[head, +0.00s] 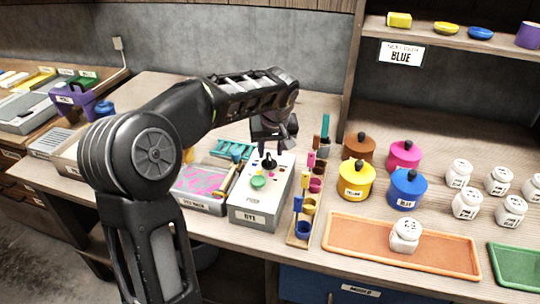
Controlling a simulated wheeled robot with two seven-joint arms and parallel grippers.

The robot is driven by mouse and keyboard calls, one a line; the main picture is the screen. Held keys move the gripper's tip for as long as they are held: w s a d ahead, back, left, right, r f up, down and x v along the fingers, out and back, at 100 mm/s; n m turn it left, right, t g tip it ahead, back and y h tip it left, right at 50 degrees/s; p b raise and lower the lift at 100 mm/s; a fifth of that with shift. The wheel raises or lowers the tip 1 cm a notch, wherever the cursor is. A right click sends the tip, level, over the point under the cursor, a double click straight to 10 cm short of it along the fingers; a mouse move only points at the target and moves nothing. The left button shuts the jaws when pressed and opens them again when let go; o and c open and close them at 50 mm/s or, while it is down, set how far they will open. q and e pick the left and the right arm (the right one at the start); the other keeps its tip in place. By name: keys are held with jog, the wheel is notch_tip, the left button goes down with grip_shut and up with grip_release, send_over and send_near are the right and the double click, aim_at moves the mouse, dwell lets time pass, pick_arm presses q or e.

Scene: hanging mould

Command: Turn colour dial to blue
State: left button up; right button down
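The colour dial (268,161) is a small black knob on top of the grey box labelled DYE (255,214), with small coloured dots around it. A green push button (258,182) sits in front of the dial. My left gripper (275,143) is just above and behind the dial, pointing down. Its fingers are dark and small here, so I cannot tell how far apart they are, or whether they touch the knob. Which colour the dial points to is too small to read. My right gripper is not in view.
Right of the box stand a wooden rack (300,232) with small coloured cups, and lidded pots including a blue one (407,190). An orange tray (345,233) holds a white jar (405,236). A pink-patterned tray (197,190) lies left.

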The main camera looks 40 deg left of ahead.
aim_at(270, 158)
pick_arm(q)
jog(key=x, duration=0.4)
grip_shut()
dwell(0.4)
